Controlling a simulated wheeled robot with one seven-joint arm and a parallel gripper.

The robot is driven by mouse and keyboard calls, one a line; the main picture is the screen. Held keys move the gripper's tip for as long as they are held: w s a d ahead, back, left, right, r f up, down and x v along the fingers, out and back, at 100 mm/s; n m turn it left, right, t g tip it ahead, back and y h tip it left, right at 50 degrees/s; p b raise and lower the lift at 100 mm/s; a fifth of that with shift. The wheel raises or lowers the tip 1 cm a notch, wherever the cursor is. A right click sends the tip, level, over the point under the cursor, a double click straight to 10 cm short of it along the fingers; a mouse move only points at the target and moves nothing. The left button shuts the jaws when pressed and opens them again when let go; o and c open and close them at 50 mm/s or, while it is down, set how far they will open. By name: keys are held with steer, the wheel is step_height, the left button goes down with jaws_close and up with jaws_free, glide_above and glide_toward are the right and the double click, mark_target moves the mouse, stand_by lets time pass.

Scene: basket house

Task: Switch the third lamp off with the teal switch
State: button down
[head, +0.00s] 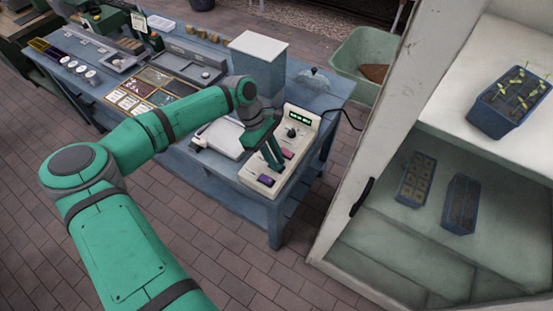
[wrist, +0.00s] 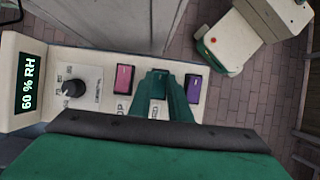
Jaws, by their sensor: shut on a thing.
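The control box (head: 254,180) is a cream panel on the blue bench; it also fills the middle of the wrist view (wrist: 100,55). It carries a pink switch (wrist: 124,78), a teal switch (wrist: 157,80) and a purple switch (wrist: 193,85) in a row. My gripper (head: 276,166) reaches down onto the panel between the pink and purple switches. In the wrist view, its dark green fingers (wrist: 166,88) are shut on the teal switch and cover most of it. I cannot make out a third lamp in either view.
The panel also has a black dial (wrist: 72,88) and a green display (wrist: 28,82) reading 60 % RH. A white cabinet (head: 385,160) with seedling trays stands close on the right.

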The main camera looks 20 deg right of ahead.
steer(key=c, duration=1.6)
jaws_free()
steer(key=shift+c, duration=0.2)
steer(key=v, duration=1)
steer(key=shift+a+r, duration=0.2)
steer(key=shift+r, duration=0.15)
steer(key=shift+w, duration=0.1)
